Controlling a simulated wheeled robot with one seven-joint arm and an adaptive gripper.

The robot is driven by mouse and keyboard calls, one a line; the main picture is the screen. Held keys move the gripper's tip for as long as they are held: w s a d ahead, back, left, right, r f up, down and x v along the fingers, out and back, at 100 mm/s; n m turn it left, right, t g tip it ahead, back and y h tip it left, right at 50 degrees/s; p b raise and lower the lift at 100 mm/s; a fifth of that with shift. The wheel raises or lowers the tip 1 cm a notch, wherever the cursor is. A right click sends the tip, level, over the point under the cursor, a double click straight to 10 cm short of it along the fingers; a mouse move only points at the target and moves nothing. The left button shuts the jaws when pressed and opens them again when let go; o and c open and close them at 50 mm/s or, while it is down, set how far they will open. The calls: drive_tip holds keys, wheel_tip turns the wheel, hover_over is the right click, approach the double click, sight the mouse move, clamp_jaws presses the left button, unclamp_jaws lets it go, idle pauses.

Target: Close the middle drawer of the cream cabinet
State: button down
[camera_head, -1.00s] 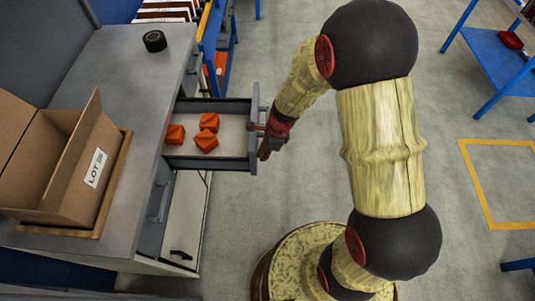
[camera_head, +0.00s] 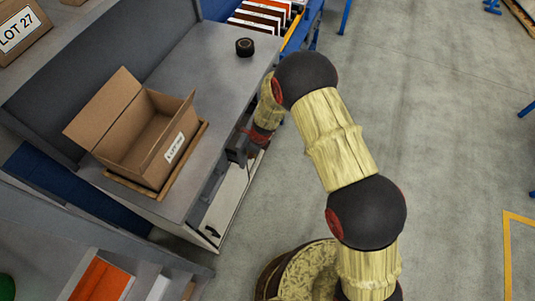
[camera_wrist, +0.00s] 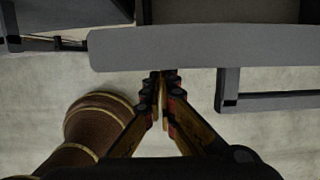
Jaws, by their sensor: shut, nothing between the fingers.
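The cabinet under the grey worktop (camera_head: 215,105) shows a grey side and a cream lower front (camera_head: 232,200). The drawer front (camera_head: 237,148) sits close to the cabinet in the head view, partly hidden by my arm. In the wrist view the grey drawer front (camera_wrist: 190,48) spans the top, with a dark strip behind it and a handle bar (camera_wrist: 265,102) at right. I cannot tell whether it is fully flush. My gripper (camera_wrist: 160,75) is shut and empty, its tips at the lower edge of that front; in the head view it (camera_head: 252,136) is by the drawer.
An open cardboard box (camera_head: 140,125) stands on a wooden tray (camera_head: 190,150) on the worktop. A black tape roll (camera_head: 245,47) lies beyond it. Blue racks with binders stand at the back. The floor (camera_head: 440,130) to the right is clear.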

drive_tip(key=a+p, duration=0.1)
drive_tip(key=a, duration=0.1)
drive_tip(key=w+a+p, duration=0.1)
drive_tip(key=a, duration=0.1)
drive_tip(key=w+a+p, duration=0.1)
drive_tip(key=a+p, duration=0.1)
drive_tip(key=shift+a, duration=0.15)
drive_tip(key=shift+w, duration=0.1)
